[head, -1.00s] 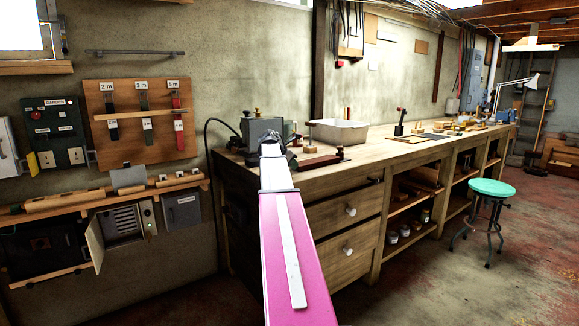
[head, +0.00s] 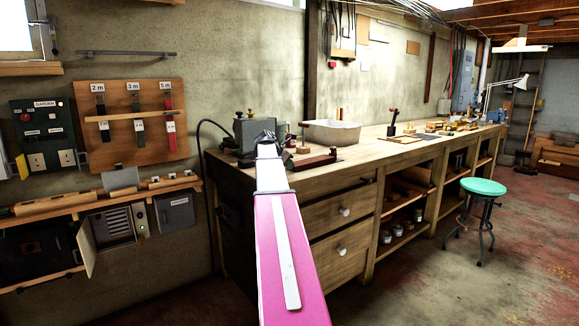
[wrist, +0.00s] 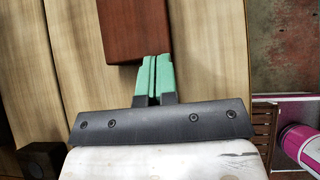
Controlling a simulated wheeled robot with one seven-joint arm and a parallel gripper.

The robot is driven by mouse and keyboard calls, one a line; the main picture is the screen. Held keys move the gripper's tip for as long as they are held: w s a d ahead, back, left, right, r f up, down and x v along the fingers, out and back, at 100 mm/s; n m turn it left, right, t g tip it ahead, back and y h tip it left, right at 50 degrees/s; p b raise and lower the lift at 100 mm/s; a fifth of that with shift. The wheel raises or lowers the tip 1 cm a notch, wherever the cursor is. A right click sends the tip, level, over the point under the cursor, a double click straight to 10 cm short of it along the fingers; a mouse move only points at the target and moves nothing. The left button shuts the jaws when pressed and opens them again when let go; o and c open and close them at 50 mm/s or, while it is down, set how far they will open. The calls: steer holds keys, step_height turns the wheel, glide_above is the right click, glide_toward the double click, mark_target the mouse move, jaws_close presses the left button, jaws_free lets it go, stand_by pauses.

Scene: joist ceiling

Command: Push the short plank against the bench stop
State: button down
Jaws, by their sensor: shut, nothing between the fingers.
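A reddish-brown wooden plank (wrist: 134,28) lies on the pale bench top (wrist: 80,60) in the wrist view, its far end cut off by the picture's top. My gripper (wrist: 154,58) has its green fingers shut together with nothing between them. The fingertips are at the plank's near right corner and overlap it in the picture; I cannot tell whether they touch. In the head view my gripper (head: 266,138) is over the near left end of the workbench (head: 345,170), largely hidden by my arm. I cannot make out the bench stop for certain.
A dark block (wrist: 42,160) sits lower left in the wrist view. In the head view, a reddish bar with knobs (head: 310,161) and a pale tub (head: 332,133) are right of my gripper. A green stool (head: 481,188) stands in front of the bench. Floor there is clear.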

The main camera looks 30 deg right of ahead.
steer(key=a, duration=0.3)
steer(key=shift+s+a, duration=0.15)
steer(key=v, duration=1)
steer(key=shift+a, duration=0.15)
